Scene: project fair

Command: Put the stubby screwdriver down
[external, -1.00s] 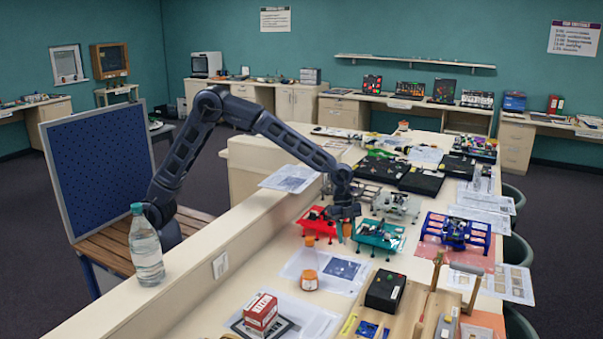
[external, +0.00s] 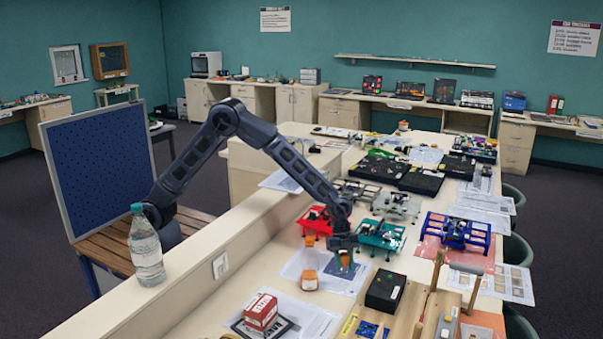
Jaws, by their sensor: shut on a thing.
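My gripper (external: 343,246) points down over the table, just in front of the red and teal stands. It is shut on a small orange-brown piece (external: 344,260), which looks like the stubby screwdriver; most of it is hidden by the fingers. The piece appears over a sheet with a dark blue picture (external: 338,277). I cannot tell whether its lower end touches the sheet or hangs just above it.
A red stand (external: 318,219) and a teal stand (external: 380,236) are close behind. A black box (external: 385,291) lies to the front right. A water bottle (external: 146,247) stands on the ledge.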

